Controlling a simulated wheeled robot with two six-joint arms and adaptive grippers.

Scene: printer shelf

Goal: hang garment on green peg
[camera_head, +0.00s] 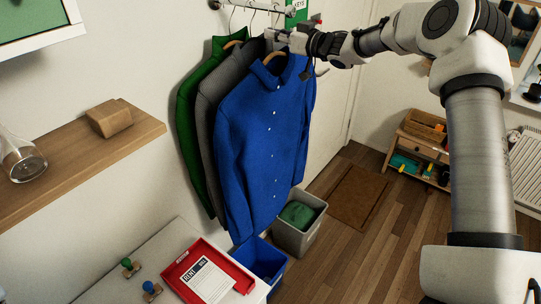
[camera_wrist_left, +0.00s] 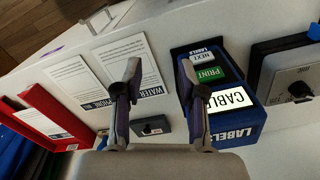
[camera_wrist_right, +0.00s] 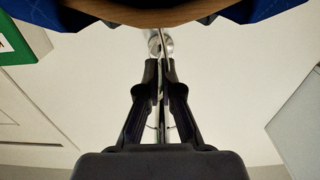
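A blue shirt (camera_head: 262,140) hangs upright on a wooden hanger, in front of a grey garment (camera_head: 208,110) and a green garment (camera_head: 188,120). My right gripper (camera_head: 279,37) is at the top of the blue shirt, by the metal rail (camera_head: 236,5). In the right wrist view its fingers (camera_wrist_right: 161,75) are closed together on the thin hook of the wooden hanger (camera_wrist_right: 155,17). I cannot tell whether that hook still touches the rail. No green peg is clearly visible. My left gripper (camera_wrist_left: 158,80) is open and empty above the white table.
A green sign (camera_head: 297,9) is on the wall by the rail. A grey bin (camera_head: 298,238) and a blue bin (camera_head: 262,262) stand below the garments. A red tray (camera_head: 180,277) lies on the table. A blue label box (camera_wrist_left: 236,122) stands near my left gripper.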

